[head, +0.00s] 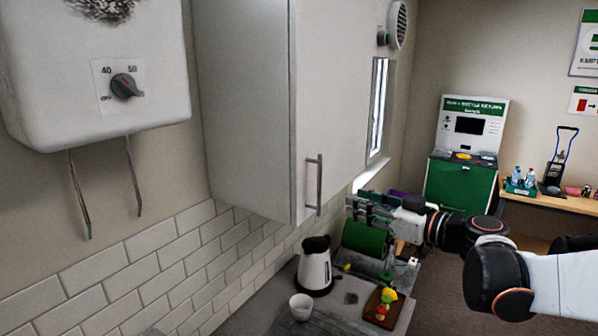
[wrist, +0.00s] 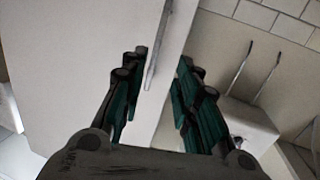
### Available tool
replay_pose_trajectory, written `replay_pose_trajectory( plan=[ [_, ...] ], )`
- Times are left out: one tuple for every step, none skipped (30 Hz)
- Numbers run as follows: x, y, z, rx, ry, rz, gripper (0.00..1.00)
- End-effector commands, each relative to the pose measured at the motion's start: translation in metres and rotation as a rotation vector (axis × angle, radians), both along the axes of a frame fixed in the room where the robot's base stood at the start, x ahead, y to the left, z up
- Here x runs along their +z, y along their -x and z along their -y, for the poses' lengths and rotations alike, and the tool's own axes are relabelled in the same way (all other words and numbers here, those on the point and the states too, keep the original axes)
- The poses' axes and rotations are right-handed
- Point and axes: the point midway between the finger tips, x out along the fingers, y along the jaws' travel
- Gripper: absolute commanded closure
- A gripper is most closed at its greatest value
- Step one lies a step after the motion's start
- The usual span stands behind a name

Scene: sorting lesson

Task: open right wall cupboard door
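A pale grey wall cupboard (head: 245,90) hangs over the counter, and its front door (head: 335,100) looks shut. A vertical metal bar handle (head: 314,185) sits near the door's lower left edge. My gripper (head: 350,206) is right of the handle in the head view, pointing left toward it, with a visible gap between them. In the wrist view my gripper (wrist: 164,62) is open and empty. The handle (wrist: 158,45) shows between its two dark green fingers, closer to the left one. I see no finger contact with the handle.
A white water heater (head: 95,70) hangs at left. On the counter below stand a kettle (head: 315,268), a white cup (head: 301,307) and a board with colourful items (head: 380,308). A green and white bottle return machine (head: 463,155) stands at the back.

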Motion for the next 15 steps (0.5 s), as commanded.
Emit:
replay_pose_trajectory(
  plan=[
    [0.007, 0.001, 0.005, 0.005, -0.028, 0.013, 0.71],
    [0.010, 0.002, 0.006, 0.009, -0.043, 0.019, 0.71],
    [0.013, 0.003, 0.008, 0.013, -0.057, 0.026, 0.71],
    [0.015, 0.003, 0.008, 0.016, -0.065, 0.030, 0.71],
    [0.016, 0.003, 0.008, 0.018, -0.069, 0.032, 0.71],
    [0.017, 0.002, 0.007, 0.020, -0.074, 0.034, 0.71],
    [0.017, 0.001, 0.006, 0.021, -0.075, 0.035, 0.71],
    [0.018, -0.001, 0.004, 0.021, -0.076, 0.035, 0.71],
    [0.018, -0.004, 0.001, 0.022, -0.075, 0.035, 0.71],
    [0.018, -0.007, -0.001, 0.023, -0.074, 0.034, 0.71],
    [0.018, -0.010, -0.005, 0.024, -0.074, 0.034, 0.71],
    [0.018, -0.015, -0.009, 0.023, -0.074, 0.034, 0.71],
    [0.018, -0.019, -0.013, 0.024, -0.074, 0.034, 0.71],
    [0.018, -0.023, -0.017, 0.024, -0.074, 0.034, 0.71],
    [0.018, -0.030, -0.022, 0.023, -0.074, 0.034, 0.71]
  ],
)
